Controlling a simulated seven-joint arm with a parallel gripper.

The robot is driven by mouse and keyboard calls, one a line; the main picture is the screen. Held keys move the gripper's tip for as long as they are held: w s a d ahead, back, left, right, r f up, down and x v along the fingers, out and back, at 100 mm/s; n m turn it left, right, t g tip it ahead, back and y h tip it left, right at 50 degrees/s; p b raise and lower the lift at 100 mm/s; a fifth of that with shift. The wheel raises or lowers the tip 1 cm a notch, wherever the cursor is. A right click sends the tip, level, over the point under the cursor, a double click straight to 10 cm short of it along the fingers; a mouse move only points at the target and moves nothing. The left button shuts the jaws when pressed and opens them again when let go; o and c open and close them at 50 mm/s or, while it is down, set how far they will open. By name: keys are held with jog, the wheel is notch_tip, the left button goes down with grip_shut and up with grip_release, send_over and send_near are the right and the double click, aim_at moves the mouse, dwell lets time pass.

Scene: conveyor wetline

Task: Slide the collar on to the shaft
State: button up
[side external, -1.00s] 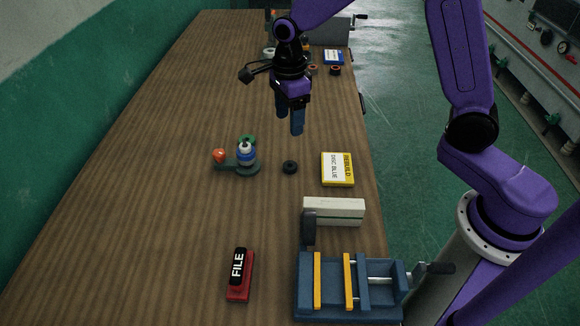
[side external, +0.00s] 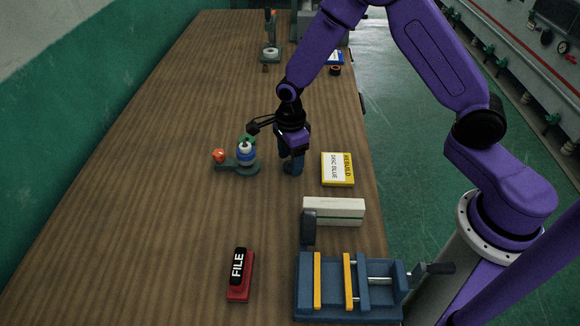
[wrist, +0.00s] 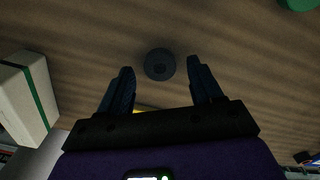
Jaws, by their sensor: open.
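The collar, a small dark ring (wrist: 160,64), lies flat on the wooden bench in the wrist view. In the side view it is hidden behind my gripper (side external: 292,168). My gripper points down at the collar's place, fingers low near the bench. In the wrist view my gripper (wrist: 158,77) is open, its two fingers apart on either side of the collar, which sits between and slightly beyond the tips, not held. To the left in the side view stands a grey-green base with an upright stack of blue and white parts (side external: 246,152); a bare shaft is not distinct in it.
A red-orange knob (side external: 219,156) sits on the base's left arm. A yellow-edged card (side external: 338,168) lies right of my gripper. The bench's left side is clear.

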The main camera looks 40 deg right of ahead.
jog(key=shift+f, duration=0.5)
jog(key=c, duration=1.1)
jog(key=shift+r, duration=0.1)
